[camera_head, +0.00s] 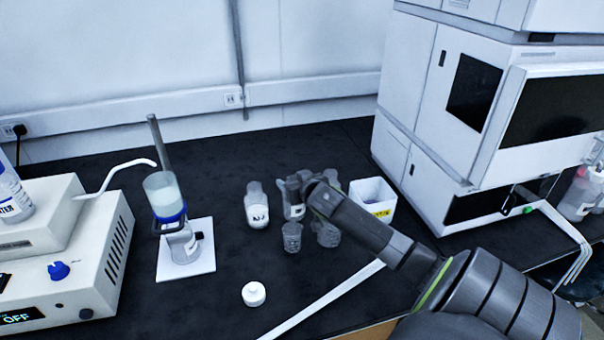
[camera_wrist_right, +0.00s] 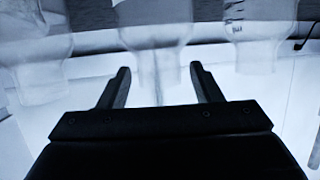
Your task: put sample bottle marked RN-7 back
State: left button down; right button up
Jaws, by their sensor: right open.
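Several clear bottles stand in a cluster on the black bench. A bottle with a white label (camera_head: 257,208) is at the cluster's left, its marking too small to read surely. Another labelled bottle (camera_head: 296,211) stands right of it, partly hidden by my right gripper (camera_head: 293,184). I cannot tell which bottle is RN-7. In the right wrist view, my right gripper (camera_wrist_right: 160,72) is open, with a blurred clear bottle (camera_wrist_right: 155,38) in line with the gap. I cannot tell whether it lies between the fingers. My left gripper is out of view.
A small grey glass vessel (camera_head: 291,237) stands in front of the cluster. A white bin (camera_head: 373,192) is behind right, by the white instrument (camera_head: 440,110). A white cap (camera_head: 253,293) lies in front.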

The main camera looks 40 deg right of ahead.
jog(key=v, duration=1.1)
jog(key=shift+s+r+p, duration=0.15)
jog(key=shift+s+p, duration=0.1)
jog(key=shift+p, duration=0.05)
jog(key=shift+a, duration=0.1)
